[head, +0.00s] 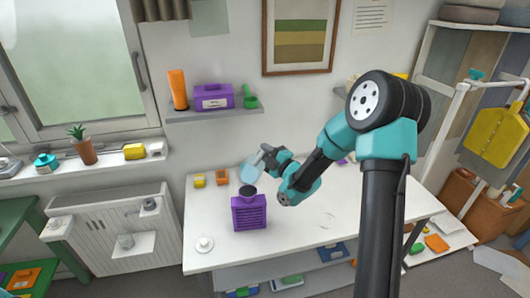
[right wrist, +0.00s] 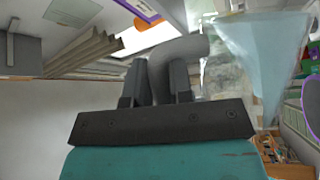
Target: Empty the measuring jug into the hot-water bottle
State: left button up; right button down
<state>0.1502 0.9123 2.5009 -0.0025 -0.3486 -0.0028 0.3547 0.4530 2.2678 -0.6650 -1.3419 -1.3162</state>
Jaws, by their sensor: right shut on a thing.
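My right gripper (head: 270,156) is shut on the grey handle (right wrist: 178,50) of the measuring jug. The clear jug (head: 250,170) holds pale blue liquid and is tilted above the table; its body (right wrist: 262,60) fills the upper right of the right wrist view. Just below it stands the purple ribbed hot-water bottle (head: 249,213), upright on the white table, with a dark mouth at the top. The jug is over or just behind that mouth; whether liquid is flowing cannot be told. My left gripper is not in view.
The white table (head: 285,250) has bare room around the bottle. A small white round thing (head: 204,244) lies at its front left. A yellow block (head: 198,181) and an orange block (head: 222,177) stand at the back. A wall shelf (head: 215,114) hangs above.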

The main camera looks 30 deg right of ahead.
jog(key=shift+s+a+f+n+t+y, duration=0.1)
jog(key=shift+s+a+n+t+y, duration=0.1)
jog(key=shift+s+a+n+y, duration=0.35)
jog(key=shift+s+a+f+n+t+y, duration=0.1)
jog(key=shift+s+a+n+t+y, duration=0.1)
jog(key=shift+n, duration=0.65)
dwell(1.8)
jog(key=shift+w+h, duration=0.1)
jog(key=shift+h, duration=0.15)
dwell(0.6)
jog(key=shift+w+d+r+m+g+h, duration=0.2)
jog(key=shift+w+d+m, duration=0.15)
jog(key=shift+m, duration=0.3)
jog(key=shift+w+d+r+m+g+h, duration=0.1)
jog(key=shift+w+d+m+h, duration=0.25)
jog(key=shift+m, duration=0.3)
jog(key=shift+d+f, duration=0.1)
jog(key=shift+w+d+f+m+g+h, duration=0.1)
jog(key=shift+w+d+m+g+h, duration=0.15)
jog(key=shift+m, duration=0.4)
jog(key=shift+w+d+m+g+h, duration=0.1)
jog(key=shift+w+d+m+g, duration=0.2)
jog(key=shift+m, duration=0.35)
jog(key=shift+d, duration=0.15)
jog(key=shift+w+d+r+m+g, duration=0.2)
jog(key=shift+w+d+m+g, duration=0.2)
jog(key=shift+m, duration=0.6)
jog(key=shift+h, duration=0.3)
